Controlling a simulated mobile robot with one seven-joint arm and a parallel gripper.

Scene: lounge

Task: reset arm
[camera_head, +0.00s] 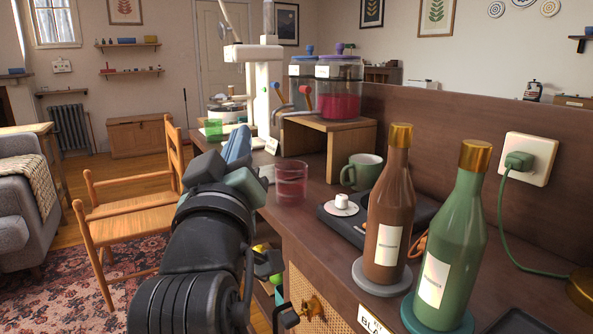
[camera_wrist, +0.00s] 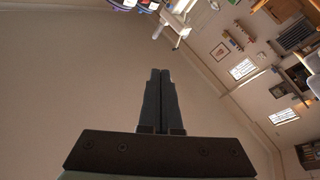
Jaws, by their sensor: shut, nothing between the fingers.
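My arm reaches up from the bottom of the head view, and my gripper (camera_head: 238,143) is at its end, left of the sideboard's front edge. In the wrist view my gripper (camera_wrist: 160,72) points away with its two dark fingers side by side, closed and empty. In the head view a glass with pinkish liquid (camera_head: 291,184) stands to the right of my gripper. My arm hides part of the sideboard front.
On the sideboard (camera_head: 328,250) stand a brown bottle (camera_head: 388,215), a green bottle (camera_head: 450,245), a green mug (camera_head: 362,172) and a black tray (camera_head: 425,212). Drink dispensers (camera_head: 338,92) stand on a wooden riser (camera_head: 330,125) behind. A wooden chair (camera_head: 110,222) is left of my arm.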

